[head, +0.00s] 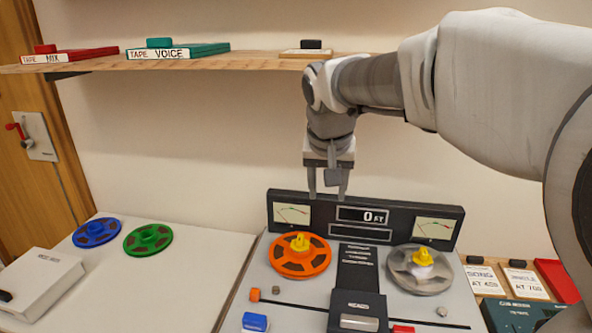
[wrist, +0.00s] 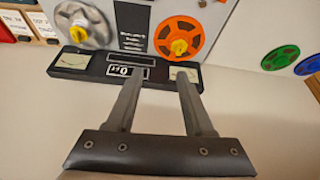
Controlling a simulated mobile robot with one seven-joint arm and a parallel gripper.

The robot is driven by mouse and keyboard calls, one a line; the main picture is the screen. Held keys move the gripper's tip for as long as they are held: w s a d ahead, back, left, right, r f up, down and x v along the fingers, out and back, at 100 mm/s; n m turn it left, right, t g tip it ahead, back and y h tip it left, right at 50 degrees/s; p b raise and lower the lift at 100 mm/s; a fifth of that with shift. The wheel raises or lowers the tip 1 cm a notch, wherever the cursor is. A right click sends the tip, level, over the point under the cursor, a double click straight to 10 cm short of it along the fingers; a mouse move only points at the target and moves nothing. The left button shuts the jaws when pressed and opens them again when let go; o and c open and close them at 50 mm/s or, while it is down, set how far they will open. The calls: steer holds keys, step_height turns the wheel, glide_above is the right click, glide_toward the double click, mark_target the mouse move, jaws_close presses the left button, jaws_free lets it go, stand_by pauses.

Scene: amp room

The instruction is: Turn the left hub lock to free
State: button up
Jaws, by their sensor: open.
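The left hub lock (head: 300,242) is a yellow knob in the middle of the orange reel (head: 299,262) on the left of the tape deck. In the wrist view the same knob (wrist: 179,47) sits on the orange reel (wrist: 185,28). A second yellow hub lock (head: 422,257) sits on the grey reel (head: 420,275) at the right. My gripper (head: 328,196) is open and empty. It is above the deck's back panel, apart from the left knob. In the wrist view its two fingers (wrist: 160,85) frame part of the back panel.
The upright panel (head: 362,190) with two meters and a "0 FT" display stands behind the reels. A blue reel (head: 97,232) and a green reel (head: 148,240) lie on the left table. A wooden shelf (head: 240,62) with tape boxes runs above.

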steer(key=b, duration=0.3)
glide_toward(300, 237)
steer(key=shift+m, duration=0.3)
steer(key=b+x, duration=0.3)
steer(key=x, duration=0.5)
steer(key=shift+w+f, duration=0.2)
steer(key=shift+f, duration=0.05)
jaws_close()
